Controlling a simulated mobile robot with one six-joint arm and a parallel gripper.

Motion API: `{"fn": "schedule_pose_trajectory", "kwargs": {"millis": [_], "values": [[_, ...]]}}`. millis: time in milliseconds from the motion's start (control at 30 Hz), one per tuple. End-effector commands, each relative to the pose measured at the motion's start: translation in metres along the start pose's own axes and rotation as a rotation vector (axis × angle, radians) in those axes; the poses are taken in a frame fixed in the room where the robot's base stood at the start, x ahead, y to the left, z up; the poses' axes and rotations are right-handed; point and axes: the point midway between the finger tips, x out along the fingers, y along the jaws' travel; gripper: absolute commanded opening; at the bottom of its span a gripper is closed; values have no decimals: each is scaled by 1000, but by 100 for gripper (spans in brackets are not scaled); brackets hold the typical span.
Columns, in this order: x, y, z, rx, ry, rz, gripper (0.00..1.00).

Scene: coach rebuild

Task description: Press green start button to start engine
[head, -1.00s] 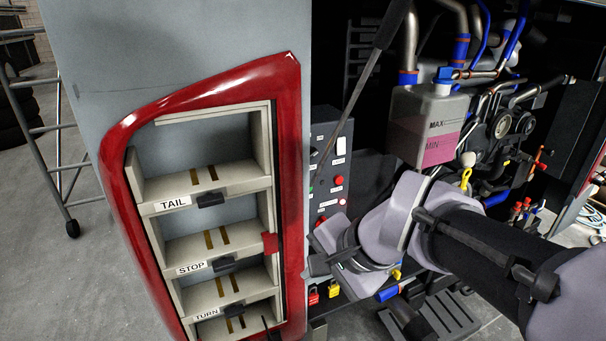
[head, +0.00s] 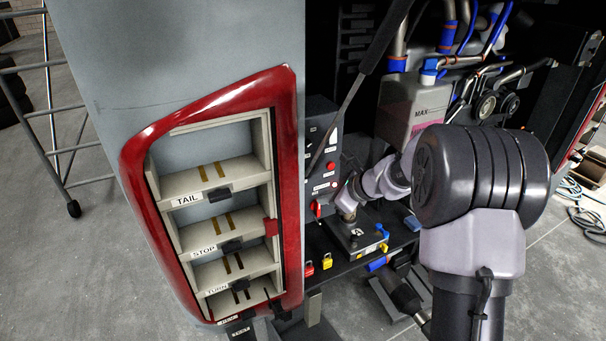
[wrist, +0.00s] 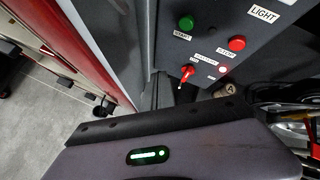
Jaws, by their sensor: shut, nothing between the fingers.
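The green start button (wrist: 186,23) is at the top of the wrist view on a dark grey control panel (wrist: 212,20), with a START label under it. I cannot clearly make it out in the head view, where the panel (head: 319,120) stands right of the red-framed lamp housing. My gripper (head: 347,203) is low in front of the panel, apart from the green button. Its grey body with a green light strip (wrist: 165,155) fills the bottom of the wrist view. Its jaws are shut and empty; the fingertips are hidden.
A red STOP button (wrist: 237,43) sits right of the green one. A red rotary switch (wrist: 188,71) is below. A dark strut (head: 358,85) slants past the panel. Engine pipes and a coolant tank (head: 413,112) are at right. Padlocks (head: 327,262) hang below.

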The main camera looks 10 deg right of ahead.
Motion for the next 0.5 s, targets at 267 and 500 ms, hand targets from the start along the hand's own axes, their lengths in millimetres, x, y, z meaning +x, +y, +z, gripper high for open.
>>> {"fn": "schedule_pose_trajectory", "kwargs": {"millis": [267,500], "values": [[13,-11,14,-2,0,3,0],[37,-30,33,-3,0,2,0]]}}
